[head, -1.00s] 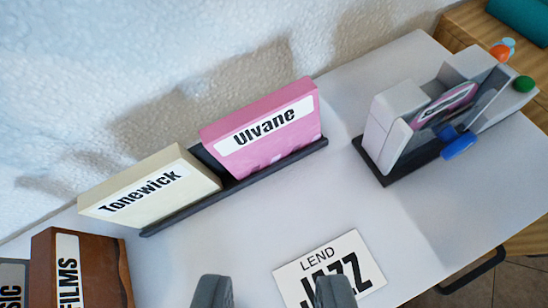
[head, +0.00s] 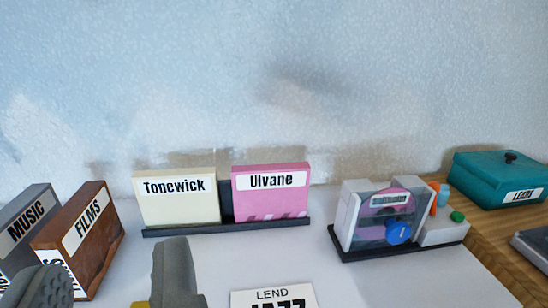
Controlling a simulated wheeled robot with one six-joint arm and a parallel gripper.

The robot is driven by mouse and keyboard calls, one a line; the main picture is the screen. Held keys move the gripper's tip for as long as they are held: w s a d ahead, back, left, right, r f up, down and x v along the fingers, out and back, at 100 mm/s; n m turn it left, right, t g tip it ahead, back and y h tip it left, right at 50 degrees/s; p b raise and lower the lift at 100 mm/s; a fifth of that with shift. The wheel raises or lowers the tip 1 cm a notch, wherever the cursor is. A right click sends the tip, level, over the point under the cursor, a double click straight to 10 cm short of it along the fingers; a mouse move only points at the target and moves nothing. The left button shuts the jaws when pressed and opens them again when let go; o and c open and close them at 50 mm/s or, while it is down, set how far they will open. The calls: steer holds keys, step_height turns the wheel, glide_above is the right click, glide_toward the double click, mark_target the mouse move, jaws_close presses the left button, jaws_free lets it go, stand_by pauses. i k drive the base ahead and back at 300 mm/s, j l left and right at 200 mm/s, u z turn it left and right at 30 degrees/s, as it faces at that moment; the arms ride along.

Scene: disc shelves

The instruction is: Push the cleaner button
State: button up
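The disc cleaner (head: 350,215) stands at the right of the white table on a dark base. It has white sides, a clear front and a pink labelled disc (head: 388,203) inside. A round blue knob (head: 398,232) is on its front.
A black rack (head: 225,229) holds a cream Tonewick case (head: 178,203) and a pink Ulvane case (head: 271,195). Brown FILMS (head: 90,240) and grey MUSIC (head: 25,225) holders stand left. A LEND JAZZ card (head: 273,298) lies in front. A teal LEADS box (head: 500,178) is on wood at right.

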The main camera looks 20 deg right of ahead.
mark_target(457, 217)
steer(key=z, duration=1.1)
